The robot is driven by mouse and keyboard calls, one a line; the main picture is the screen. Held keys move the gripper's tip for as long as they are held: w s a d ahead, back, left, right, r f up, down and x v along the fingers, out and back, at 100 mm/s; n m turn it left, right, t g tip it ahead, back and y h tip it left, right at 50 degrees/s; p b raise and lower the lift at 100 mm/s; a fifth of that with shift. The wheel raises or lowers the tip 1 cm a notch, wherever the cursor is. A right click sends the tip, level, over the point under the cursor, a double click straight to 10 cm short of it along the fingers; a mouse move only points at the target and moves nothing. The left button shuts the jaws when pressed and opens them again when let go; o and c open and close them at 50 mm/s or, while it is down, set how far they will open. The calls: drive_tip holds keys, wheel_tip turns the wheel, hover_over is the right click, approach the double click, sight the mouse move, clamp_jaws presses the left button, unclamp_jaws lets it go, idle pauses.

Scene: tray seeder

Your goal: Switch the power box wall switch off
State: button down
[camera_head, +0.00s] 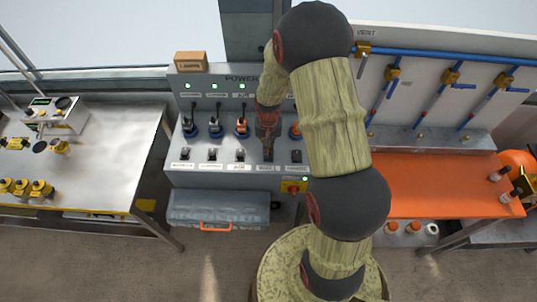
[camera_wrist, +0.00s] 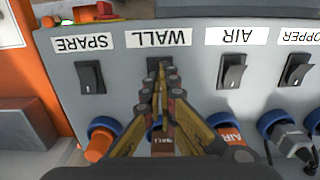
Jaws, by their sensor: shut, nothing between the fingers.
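The grey power box (camera_head: 205,179) stands in the middle of the head view, with a row of black rocker switches along its lower front. The wall switch (camera_wrist: 152,63), under the WALL label (camera_wrist: 158,39), shows only in part in the wrist view, because my fingertips cover most of it. My gripper (camera_wrist: 161,73) is shut and empty, with its tips at this switch; I cannot tell whether they touch it. In the head view my gripper (camera_head: 267,156) hides the switch. Its rocker position cannot be made out.
The spare switch (camera_wrist: 91,77) and the air switch (camera_wrist: 232,71) flank the wall switch closely. Plugs sit in sockets above the switches in the head view, such as an orange plug (camera_head: 242,127). A red knob on a yellow plate (camera_head: 293,187) is at the box's lower right.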

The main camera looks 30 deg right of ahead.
drive_tip(key=shift+f+b, duration=0.6)
drive_tip(key=shift+f, duration=0.35)
idle(0.5)
drive_tip(key=shift+r, duration=0.1)
drive_tip(key=shift+r+p, duration=2.35)
drive_tip(key=shift+r, duration=1.1)
drive_tip(key=s+a+r+n+t+b, duration=0.2)
drive_tip(key=s+a+r+b, duration=0.4)
drive_tip(key=s+r, duration=0.4)
drive_tip(key=s+a+r+n+t+b, duration=0.3)
drive_tip(key=s+a+r+n+b, duration=0.1)
drive_tip(key=s+a+r, duration=0.4)
wheel_tip(320, 180, up, 4)
drive_tip(key=shift+s+a+r+n+t+b, duration=0.15)
drive_tip(key=shift+s+n+t+b, duration=0.2)
drive_tip(key=shift+s+b, duration=0.6)
